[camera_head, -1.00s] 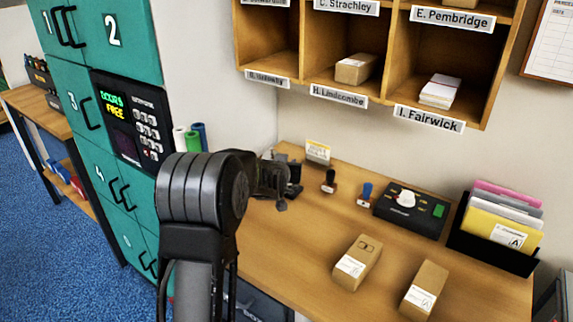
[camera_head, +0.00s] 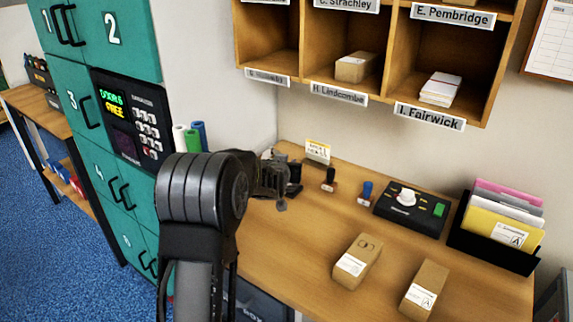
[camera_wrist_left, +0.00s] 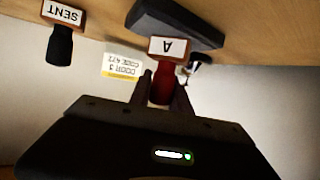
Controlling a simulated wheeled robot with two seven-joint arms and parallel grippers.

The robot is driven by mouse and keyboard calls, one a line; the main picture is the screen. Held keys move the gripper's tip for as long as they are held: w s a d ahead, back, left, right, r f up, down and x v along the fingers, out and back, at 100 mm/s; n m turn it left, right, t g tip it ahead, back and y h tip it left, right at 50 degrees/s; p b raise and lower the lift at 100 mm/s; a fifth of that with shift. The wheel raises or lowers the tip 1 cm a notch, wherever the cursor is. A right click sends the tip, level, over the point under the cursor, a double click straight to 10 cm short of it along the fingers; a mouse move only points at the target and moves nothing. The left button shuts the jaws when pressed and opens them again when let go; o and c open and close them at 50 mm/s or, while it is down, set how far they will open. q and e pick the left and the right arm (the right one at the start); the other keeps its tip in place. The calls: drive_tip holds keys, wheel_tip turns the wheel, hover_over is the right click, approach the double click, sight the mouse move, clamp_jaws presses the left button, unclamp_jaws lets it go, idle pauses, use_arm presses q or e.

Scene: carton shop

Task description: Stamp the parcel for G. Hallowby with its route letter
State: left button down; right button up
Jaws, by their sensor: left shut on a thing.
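My left gripper (camera_head: 279,187) is at the back left of the workbench. In the left wrist view it (camera_wrist_left: 164,98) is shut on a red-handled stamp (camera_wrist_left: 164,80) whose block carries the letter A. A black pad (camera_wrist_left: 180,22) lies by the stamp's block; I cannot tell if they touch. It also shows beside the gripper in the head view (camera_head: 295,186). Two brown parcels lie at the front of the bench, a left one (camera_head: 366,252) and a right one (camera_head: 430,278), each with a white label too small to read. My right gripper is not in view.
A dark-handled SENT stamp (camera_wrist_left: 60,45), a blue-handled stamp (camera_head: 366,190) and a black device (camera_head: 410,212) stand along the back. A door-code card (camera_head: 317,152) is behind. An envelope holder (camera_head: 490,250) is at right; pigeonholes (camera_head: 385,100) hang above. Teal lockers (camera_head: 85,130) stand left.

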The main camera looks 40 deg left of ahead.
use_arm(q)
wheel_tip(320, 180, up, 7)
drive_tip(key=p, duration=0.5)
drive_tip(key=shift+f, duration=0.1)
idle(0.4)
